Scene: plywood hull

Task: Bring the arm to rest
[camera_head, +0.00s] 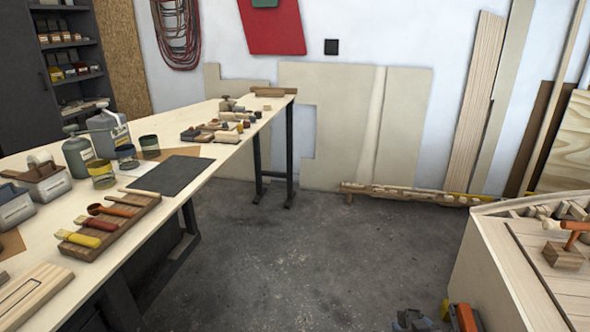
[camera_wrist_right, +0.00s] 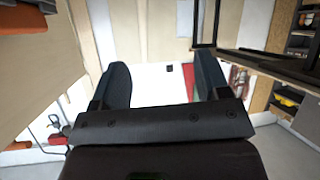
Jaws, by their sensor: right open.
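My right gripper (camera_wrist_right: 161,72) fills the lower middle of the right wrist view. Its two dark fingers stand wide apart with nothing between them. The wrist view looks upside down, with the room turned over. My left gripper is in neither view. In the head view no gripper can be made out clearly.
A long workbench (camera_head: 30,295) with tools, cans and a dark mat (camera_head: 172,175) runs along the left. A wooden hull (camera_head: 497,262) with a mallet (camera_head: 567,250) stands at right. Orange and grey-blue parts are cut off at the bottom edge. The floor (camera_head: 300,250) between is clear.

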